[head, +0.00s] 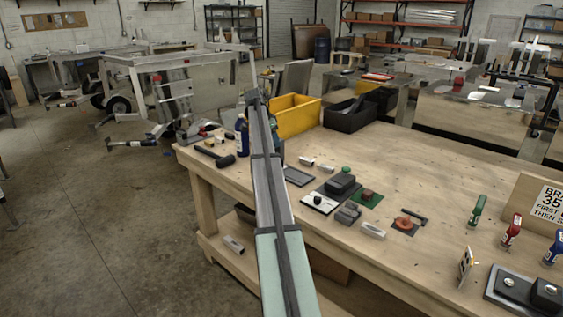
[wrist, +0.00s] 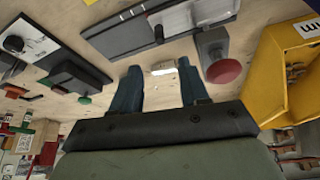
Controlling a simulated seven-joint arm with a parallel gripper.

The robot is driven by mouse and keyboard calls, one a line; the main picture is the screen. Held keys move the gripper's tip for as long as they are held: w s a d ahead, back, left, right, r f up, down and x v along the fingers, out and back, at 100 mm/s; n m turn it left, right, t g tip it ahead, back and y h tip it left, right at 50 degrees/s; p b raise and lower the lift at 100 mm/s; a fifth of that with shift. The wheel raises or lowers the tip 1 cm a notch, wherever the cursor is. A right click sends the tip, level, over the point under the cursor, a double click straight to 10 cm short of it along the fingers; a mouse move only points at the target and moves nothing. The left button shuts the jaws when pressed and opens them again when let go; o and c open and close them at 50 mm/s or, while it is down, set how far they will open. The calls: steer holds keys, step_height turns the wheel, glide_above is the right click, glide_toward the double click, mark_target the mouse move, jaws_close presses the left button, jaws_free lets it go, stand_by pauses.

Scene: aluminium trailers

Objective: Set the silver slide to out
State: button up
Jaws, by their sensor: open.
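In the wrist view, a long panel with a dark half and a silver half (wrist: 208,12) lies at the top, with tick marks and a small dark knob (wrist: 158,34). It looks like the silver slide, but I cannot tell its setting. My gripper (wrist: 158,75) is open, with two dark blue fingers spread apart below that panel in the picture. A small shiny silver piece (wrist: 163,69) shows between the fingers, and nothing is visibly gripped. In the head view my arm hides the gripper and part of the bench, and I cannot pick out the slide surely.
A yellow bin (head: 293,122) and a black bin (head: 350,115) stand at the bench's back. A red button on a grey box (wrist: 222,70) is close to the right finger. Several knobs and blocks lie beside my arm. The wooden bench (head: 450,180) has bare room at right.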

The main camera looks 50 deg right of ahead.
mark_target(282, 160)
steer(key=x, duration=1.2)
steer(key=shift+s+f, duration=0.1)
steer(key=shift+f, duration=0.1)
steer(key=shift+c, duration=0.2)
jaws_close()
